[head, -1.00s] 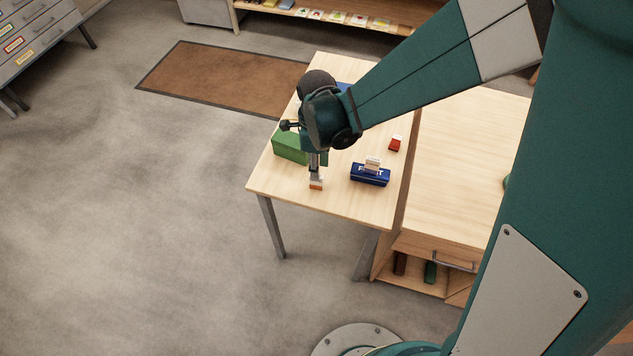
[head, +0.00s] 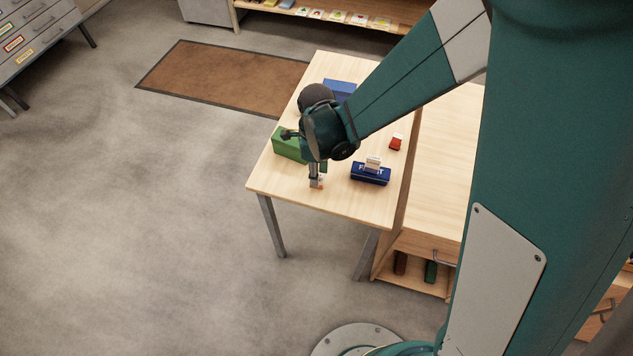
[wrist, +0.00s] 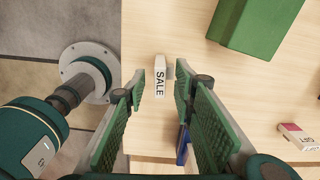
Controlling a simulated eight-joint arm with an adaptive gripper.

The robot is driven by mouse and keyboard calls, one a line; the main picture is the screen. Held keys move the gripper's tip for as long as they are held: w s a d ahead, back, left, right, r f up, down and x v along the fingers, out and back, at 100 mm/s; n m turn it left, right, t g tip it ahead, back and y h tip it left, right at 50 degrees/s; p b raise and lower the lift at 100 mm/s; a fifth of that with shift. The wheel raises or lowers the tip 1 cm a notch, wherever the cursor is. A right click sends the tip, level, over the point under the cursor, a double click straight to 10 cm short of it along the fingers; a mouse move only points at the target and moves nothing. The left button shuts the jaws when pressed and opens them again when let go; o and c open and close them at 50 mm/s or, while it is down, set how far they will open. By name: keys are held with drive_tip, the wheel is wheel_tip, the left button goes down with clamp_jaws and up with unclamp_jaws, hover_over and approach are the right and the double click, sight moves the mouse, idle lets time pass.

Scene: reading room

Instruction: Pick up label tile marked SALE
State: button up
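The label tile marked SALE (wrist: 160,85) is a small white block with black letters, standing on the light wood table in the wrist view. My gripper (wrist: 161,82) is open, with one green-padded finger on each side of the tile. Gaps show between the tile and both fingers, so it is not clasped. In the head view my gripper (head: 315,183) reaches down at the table's near left part, and its fingers hide most of the tile; a little white and orange shows there.
On the table (head: 340,206) stand a green block (head: 288,146), a blue block (head: 341,87), a dark blue lettered holder (head: 370,175) with a pale piece on it, and a red-and-white piece (head: 396,142). The table's front edge is close to the tile.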

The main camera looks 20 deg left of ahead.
drive_tip(key=shift+f, duration=0.8)
clamp_jaws()
